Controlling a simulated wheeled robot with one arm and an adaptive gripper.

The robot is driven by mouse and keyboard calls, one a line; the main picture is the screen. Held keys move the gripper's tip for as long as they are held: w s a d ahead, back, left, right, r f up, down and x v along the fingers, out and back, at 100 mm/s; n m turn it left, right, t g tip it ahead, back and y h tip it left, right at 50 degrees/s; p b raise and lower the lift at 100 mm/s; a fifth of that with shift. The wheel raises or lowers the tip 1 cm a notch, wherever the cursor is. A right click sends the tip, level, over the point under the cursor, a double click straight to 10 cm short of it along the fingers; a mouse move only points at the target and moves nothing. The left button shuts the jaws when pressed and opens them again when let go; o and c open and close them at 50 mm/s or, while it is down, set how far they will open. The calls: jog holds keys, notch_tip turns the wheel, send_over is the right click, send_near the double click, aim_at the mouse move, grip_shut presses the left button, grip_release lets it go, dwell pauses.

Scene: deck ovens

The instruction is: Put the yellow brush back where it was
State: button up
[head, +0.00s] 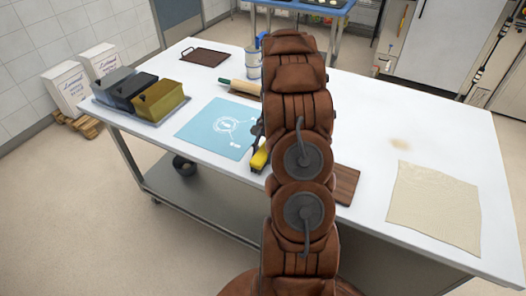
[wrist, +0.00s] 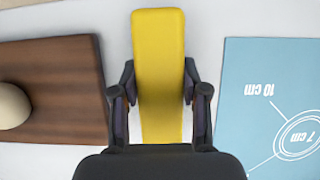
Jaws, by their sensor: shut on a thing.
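The yellow brush (wrist: 158,50) lies lengthwise between the two dark fingers of my gripper (wrist: 160,88) in the wrist view. My gripper is shut on it, with a finger against each side. The brush's lower end is hidden behind my gripper's body. In the head view a yellow part of the brush (head: 260,158) shows just left of my arm, by the right edge of the blue mat. My arm hides most of my gripper there. I cannot tell whether the brush touches the white table (head: 400,130) or hangs just above it.
The blue mat (wrist: 285,70) lies right of the brush in the wrist view; a wooden board (wrist: 55,75) with a pale round thing (wrist: 10,105) lies left. Loaf tins (head: 160,100), a rolling pin (head: 240,90) and a dough sheet (head: 433,205) are on the table.

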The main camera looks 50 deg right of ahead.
jog(key=shift+f, duration=0.15)
jog(key=o, duration=1.2)
jog(key=b+v, duration=0.3)
jog(key=v, duration=0.9)
jog(key=shift+b, duration=0.4)
jog(key=shift+r, duration=0.25)
